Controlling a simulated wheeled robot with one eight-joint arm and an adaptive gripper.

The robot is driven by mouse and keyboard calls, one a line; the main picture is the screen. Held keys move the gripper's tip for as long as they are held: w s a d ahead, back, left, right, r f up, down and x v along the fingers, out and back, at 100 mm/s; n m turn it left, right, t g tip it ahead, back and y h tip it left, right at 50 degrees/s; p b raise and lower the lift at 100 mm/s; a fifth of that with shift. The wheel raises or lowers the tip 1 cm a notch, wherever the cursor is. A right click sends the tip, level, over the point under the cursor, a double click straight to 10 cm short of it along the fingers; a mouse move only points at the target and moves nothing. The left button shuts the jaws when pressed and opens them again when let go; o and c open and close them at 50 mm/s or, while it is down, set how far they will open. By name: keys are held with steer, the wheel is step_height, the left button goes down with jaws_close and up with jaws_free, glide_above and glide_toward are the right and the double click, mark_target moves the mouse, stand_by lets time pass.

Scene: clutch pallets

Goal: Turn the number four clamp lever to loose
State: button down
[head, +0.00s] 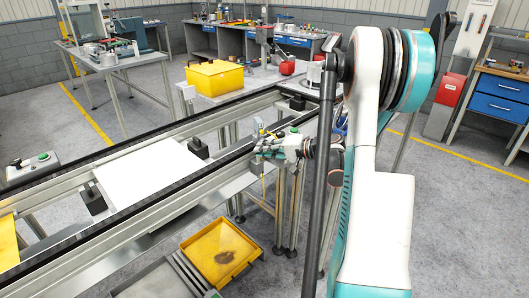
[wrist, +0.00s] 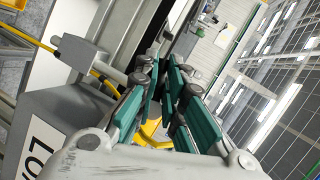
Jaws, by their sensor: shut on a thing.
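My gripper (wrist: 166,72) has teal finger pads, which stand close together in the wrist view. It is shut on the clamp lever, which is mostly hidden between the pads. A grey clamp block (wrist: 70,115) sits left of the fingers, with a white label (wrist: 45,150) on which only the letters "LO" and part of another show. No number four can be read. In the head view my gripper (head: 268,148) is at the near rail of the conveyor, beside small fittings. The lever's angle cannot be told.
The conveyor rails (head: 150,205) run diagonally, with a white sheet (head: 150,175) between them. A yellow tray (head: 222,252) lies low in front. A yellow case (head: 214,77) stands on the bench behind. A yellow cable (wrist: 30,38) runs to the block. Open floor lies at the right.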

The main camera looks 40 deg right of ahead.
steer(key=shift+d+r+m, duration=0.1)
steer(key=shift+r+m, duration=0.15)
steer(key=shift+m, duration=0.15)
stand_by(0.4)
steer(key=c, duration=1.7)
jaws_free()
steer(key=v, duration=1.2)
steer(key=shift+f, duration=0.2)
steer(key=shift+d, duration=0.1)
